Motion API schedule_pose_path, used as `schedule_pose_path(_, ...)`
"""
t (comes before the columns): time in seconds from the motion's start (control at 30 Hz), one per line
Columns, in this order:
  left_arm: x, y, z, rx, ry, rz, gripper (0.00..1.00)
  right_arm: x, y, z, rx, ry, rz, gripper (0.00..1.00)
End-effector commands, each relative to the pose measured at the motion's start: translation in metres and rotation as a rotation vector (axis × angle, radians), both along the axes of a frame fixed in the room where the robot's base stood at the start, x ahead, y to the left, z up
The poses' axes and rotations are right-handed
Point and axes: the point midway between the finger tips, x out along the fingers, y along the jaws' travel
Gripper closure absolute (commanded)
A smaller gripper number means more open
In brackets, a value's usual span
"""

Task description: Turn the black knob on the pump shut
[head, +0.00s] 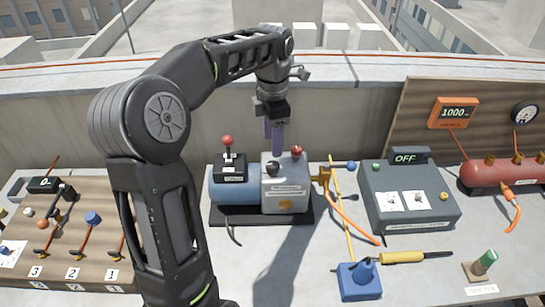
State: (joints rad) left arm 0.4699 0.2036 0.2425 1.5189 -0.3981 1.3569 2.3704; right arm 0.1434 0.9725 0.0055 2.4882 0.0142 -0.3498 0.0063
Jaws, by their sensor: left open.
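The pump (285,197) sits on a dark base plate in the middle of the bench, with a blue motor body (237,192) at its left and a grey housing at its right. My left gripper (274,147) points down just above and behind the knob in the picture. It is open and empty; whether its fingers reach the knob cannot be told. The knob's turn position is too small to read. My right gripper is not in view.
A red-topped lever (228,153) and a red ball (296,151) stand close beside the knob. A brass valve with an orange hose is at the pump's right. A grey OFF box (412,200) stands farther right. A numbered wooden valve board (75,245) is at left.

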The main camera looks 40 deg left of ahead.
Motion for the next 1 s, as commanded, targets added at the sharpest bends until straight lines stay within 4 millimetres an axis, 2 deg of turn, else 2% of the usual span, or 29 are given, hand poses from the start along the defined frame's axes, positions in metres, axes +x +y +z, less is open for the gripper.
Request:
schedule_pose_path(0.23,0.0,0.0,-0.013,0.0,0.003,0.0,0.47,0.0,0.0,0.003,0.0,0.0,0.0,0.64)
schedule_pose_path(0.5,-0.001,0.0,-0.054,-0.002,0.004,0.001,0.47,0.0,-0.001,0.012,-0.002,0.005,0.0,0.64)
schedule_pose_path(0.7,0.0,0.0,-0.075,0.0,0.001,0.001,0.47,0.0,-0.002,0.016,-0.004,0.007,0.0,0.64)
schedule_pose_path(1.0,0.0,0.0,-0.078,0.0,0.0,0.0,0.47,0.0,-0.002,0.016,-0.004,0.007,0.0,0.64)
